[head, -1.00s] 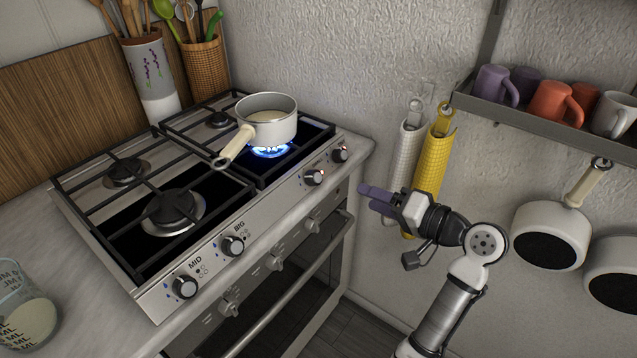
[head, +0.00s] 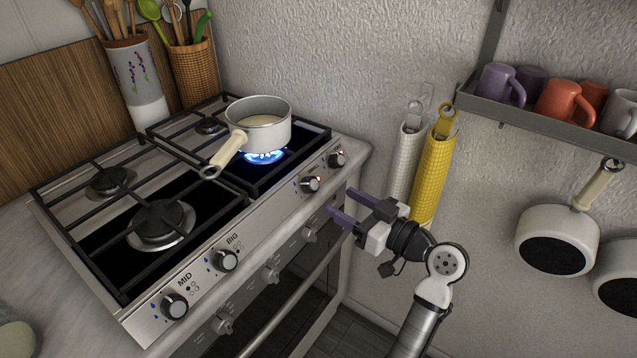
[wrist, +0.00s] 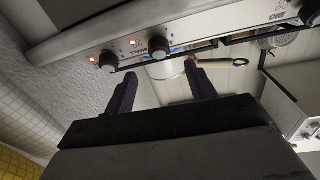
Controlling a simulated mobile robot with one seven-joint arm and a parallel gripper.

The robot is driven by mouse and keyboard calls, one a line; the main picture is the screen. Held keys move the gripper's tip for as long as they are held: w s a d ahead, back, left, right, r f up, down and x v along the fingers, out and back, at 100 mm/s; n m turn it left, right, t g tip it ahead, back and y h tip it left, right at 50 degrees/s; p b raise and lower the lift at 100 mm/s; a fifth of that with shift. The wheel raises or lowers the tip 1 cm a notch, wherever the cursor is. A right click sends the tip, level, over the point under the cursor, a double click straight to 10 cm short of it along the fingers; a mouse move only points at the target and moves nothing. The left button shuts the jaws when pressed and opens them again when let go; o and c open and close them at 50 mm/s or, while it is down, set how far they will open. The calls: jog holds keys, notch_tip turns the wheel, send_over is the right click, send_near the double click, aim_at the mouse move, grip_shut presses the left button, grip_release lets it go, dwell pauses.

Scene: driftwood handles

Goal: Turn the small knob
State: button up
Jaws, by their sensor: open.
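My gripper (head: 338,201) is open and empty, its two purple fingers pointing at the stove's front panel. One black-and-silver knob (head: 310,184) is just up and left of the fingertips; a second (head: 336,159) is at the panel's right end. Both have red lights. In the wrist view, the first knob (wrist: 157,47) lies beyond the gap between the fingers (wrist: 160,78), and the end knob (wrist: 108,58) is to its left. A faint upside-down label, seemingly SMALL, lies between them; I cannot tell for certain which it names. The fingers appear clear of both.
A cream saucepan (head: 260,125) stands over a lit blue flame, its handle toward the front left. The BIG knob (head: 224,260) and MID knob (head: 173,306) are further left. Lower knobs (head: 308,233) and an oven handle (head: 290,312) jut out below. Yellow cloth (head: 432,170) hangs behind my gripper.

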aim_at(316, 188)
jog(key=p+x, duration=0.2)
jog(key=x, duration=0.5)
jog(key=shift+w+a, duration=0.2)
jog(key=shift+w, duration=0.05)
jog(key=shift+c, duration=0.3)
jog(key=c, duration=0.9)
jog(key=shift+f, duration=0.1)
jog(key=shift+b, duration=0.6)
